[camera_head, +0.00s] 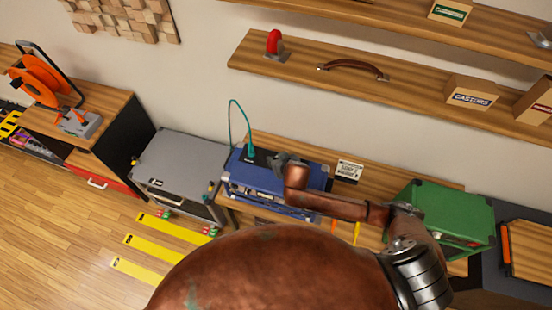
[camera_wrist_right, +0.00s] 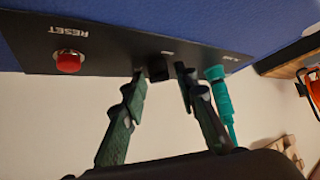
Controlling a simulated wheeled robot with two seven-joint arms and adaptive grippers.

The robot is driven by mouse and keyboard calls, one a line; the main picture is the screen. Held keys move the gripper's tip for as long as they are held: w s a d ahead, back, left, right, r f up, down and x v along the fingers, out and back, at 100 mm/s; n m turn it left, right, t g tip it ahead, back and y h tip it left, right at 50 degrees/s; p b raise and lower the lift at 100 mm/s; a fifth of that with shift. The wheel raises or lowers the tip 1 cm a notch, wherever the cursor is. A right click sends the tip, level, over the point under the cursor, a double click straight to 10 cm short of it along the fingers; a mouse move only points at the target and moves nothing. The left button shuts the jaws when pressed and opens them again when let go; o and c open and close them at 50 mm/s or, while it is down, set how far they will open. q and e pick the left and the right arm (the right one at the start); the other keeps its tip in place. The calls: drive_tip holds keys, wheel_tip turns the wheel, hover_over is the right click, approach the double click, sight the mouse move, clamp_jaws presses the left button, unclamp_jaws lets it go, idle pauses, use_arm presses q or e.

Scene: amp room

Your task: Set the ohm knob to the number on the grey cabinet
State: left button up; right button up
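The blue amp (camera_head: 262,182) stands on a wooden bench beside the grey cabinet (camera_head: 188,158). A small pale mark shows on the cabinet's front, too small to read. In the right wrist view, the amp's black panel (camera_wrist_right: 108,48) carries a small black knob (camera_wrist_right: 158,68); its label is upside down and unreadable, and its setting cannot be told. My right gripper (camera_head: 284,160) is at the amp's top. In the wrist view its two fingers (camera_wrist_right: 161,72) are open, one on each side of the knob, with gaps between. My left gripper is not in view.
A red RESET button (camera_wrist_right: 68,61) and a teal plug (camera_wrist_right: 218,88) with its cable flank the knob on the panel. A green box (camera_head: 440,215) stands to the right on the bench. A small sign (camera_head: 348,170) stands behind. Shelves (camera_head: 400,95) run above.

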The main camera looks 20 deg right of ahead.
drive_tip(key=c, duration=0.3)
clamp_jaws()
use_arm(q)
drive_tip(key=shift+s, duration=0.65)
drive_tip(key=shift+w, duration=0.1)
